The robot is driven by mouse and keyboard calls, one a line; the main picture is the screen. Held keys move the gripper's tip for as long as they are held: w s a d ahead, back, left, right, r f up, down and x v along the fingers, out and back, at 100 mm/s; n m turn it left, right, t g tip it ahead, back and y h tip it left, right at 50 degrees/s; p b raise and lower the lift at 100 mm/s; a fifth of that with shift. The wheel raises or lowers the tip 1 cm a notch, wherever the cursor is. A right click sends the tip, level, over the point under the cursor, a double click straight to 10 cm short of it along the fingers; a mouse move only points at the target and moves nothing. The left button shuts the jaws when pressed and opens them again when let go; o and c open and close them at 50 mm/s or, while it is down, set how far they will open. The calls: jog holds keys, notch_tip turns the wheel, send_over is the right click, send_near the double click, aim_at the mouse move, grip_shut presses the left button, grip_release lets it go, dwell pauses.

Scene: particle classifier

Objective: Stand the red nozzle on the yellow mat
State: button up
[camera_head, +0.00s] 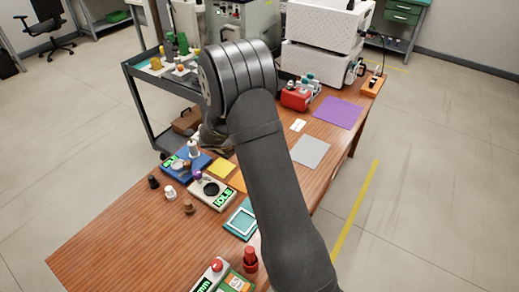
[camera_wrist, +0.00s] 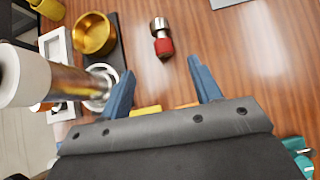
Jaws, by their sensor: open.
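The yellow mat (camera_head: 222,168) lies flat on the wooden table, left of my arm in the head view, and its visible part is bare. In the wrist view a short silver piece with a red end (camera_wrist: 163,46), which looks like the red nozzle, is on bare wood ahead of the fingers. I cannot tell for sure whether it lies or stands, and I do not make it out in the head view. My gripper (camera_wrist: 160,88) is open, with no object held between its blue fingers. My arm hides it in the head view.
A gold cup (camera_wrist: 93,35) and a large pale cylinder (camera_wrist: 50,80) are left of the fingers. A grey mat (camera_head: 310,151) and purple mat (camera_head: 337,111) are bare. Scales (camera_head: 212,193) and a red bottle-like object (camera_head: 250,260) are on the table's near side.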

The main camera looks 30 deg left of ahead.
jog(key=x, duration=0.6)
jog(key=shift+w+f, duration=0.15)
jog(key=shift+x, duration=2.55)
jog(key=shift+d+f, duration=0.1)
jog(key=shift+d, duration=0.05)
jog(key=c, duration=1.2)
